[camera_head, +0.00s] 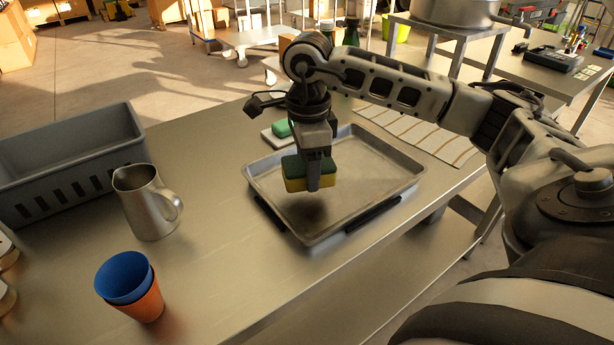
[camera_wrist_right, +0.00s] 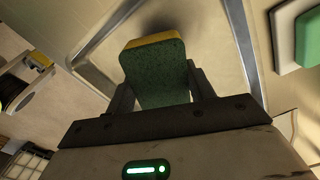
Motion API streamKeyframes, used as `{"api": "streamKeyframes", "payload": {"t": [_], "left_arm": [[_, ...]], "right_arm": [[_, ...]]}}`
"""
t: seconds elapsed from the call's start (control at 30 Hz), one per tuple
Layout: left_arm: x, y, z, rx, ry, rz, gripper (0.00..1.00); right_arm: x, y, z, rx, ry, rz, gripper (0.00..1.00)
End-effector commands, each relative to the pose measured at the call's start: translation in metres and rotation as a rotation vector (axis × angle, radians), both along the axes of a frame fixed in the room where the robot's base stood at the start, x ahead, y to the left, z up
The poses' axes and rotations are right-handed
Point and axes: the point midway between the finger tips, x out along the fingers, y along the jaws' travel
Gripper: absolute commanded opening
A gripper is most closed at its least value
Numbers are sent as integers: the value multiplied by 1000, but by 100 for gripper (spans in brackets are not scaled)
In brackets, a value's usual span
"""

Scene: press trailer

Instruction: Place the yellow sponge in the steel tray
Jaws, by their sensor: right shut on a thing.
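The yellow sponge (camera_head: 296,184) has a dark green top layer. My right gripper (camera_head: 314,185) is shut on it and holds it above the left part of the steel tray (camera_head: 377,187). A shadow lies on the tray floor below it, so the sponge looks raised off the tray. In the right wrist view the sponge (camera_wrist_right: 154,72) sits between the two fingers, its green face toward the camera, with the tray (camera_wrist_right: 215,40) behind it. The tray is a shallow rectangle on the steel table and looks otherwise empty. My left gripper is not in view.
A green sponge (camera_head: 281,129) on a white board lies behind the tray. A striped cloth (camera_head: 420,135) lies at the back right. A steel pitcher (camera_head: 147,205), stacked blue and orange cups (camera_head: 140,300) and a grey crate (camera_head: 70,175) stand left. The table's front middle is clear.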

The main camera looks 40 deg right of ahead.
Motion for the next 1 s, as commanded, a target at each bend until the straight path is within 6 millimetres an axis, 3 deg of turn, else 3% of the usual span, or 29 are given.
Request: {"api": "streamKeyframes", "payload": {"t": [0.23,0.67,0.7,0.73,1.0], "left_arm": [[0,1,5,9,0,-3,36],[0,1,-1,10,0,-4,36],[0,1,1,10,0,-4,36],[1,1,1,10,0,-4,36],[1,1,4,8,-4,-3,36]], "right_arm": [[3,-1,-32,-1,4,0,33],[4,-1,-41,0,1,0,33],[4,-1,-39,0,1,0,64],[4,-1,-39,0,1,0,73],[4,-1,-38,0,1,0,75]]}}
